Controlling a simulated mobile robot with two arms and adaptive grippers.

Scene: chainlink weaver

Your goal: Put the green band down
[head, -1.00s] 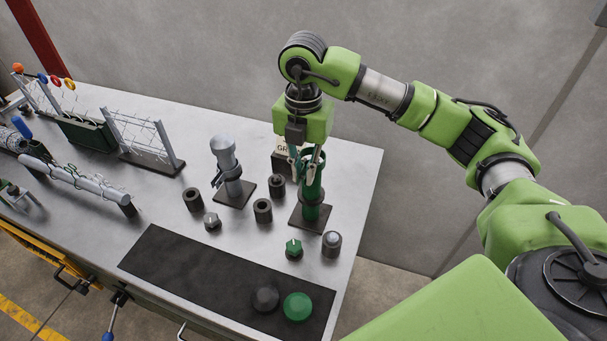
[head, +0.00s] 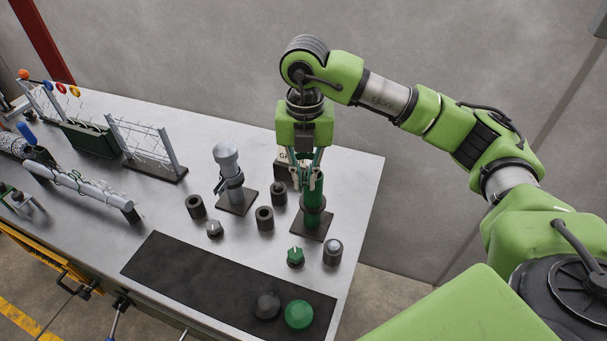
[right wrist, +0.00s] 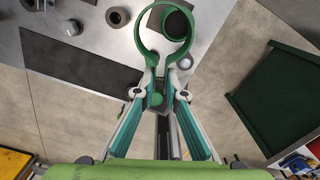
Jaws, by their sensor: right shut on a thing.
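In the right wrist view my right gripper (right wrist: 166,90) is shut on the green band (right wrist: 139,38), an open loop that stands out beyond the fingertips. A green post (right wrist: 176,24) on a dark square base shows through the loop. I cannot tell whether the band is around the post or above it. In the head view my right gripper (head: 312,180) points down at the green post (head: 313,218), and its fingers hide part of it. The band is hard to make out there. My left gripper is not in view.
A grey post (head: 229,160) stands left of the green one. Several dark cylinders and knobs stand around them, including a green knob (head: 296,257). A dark mat (head: 200,270) at the front edge holds a black button (head: 267,305) and a green button (head: 298,315).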

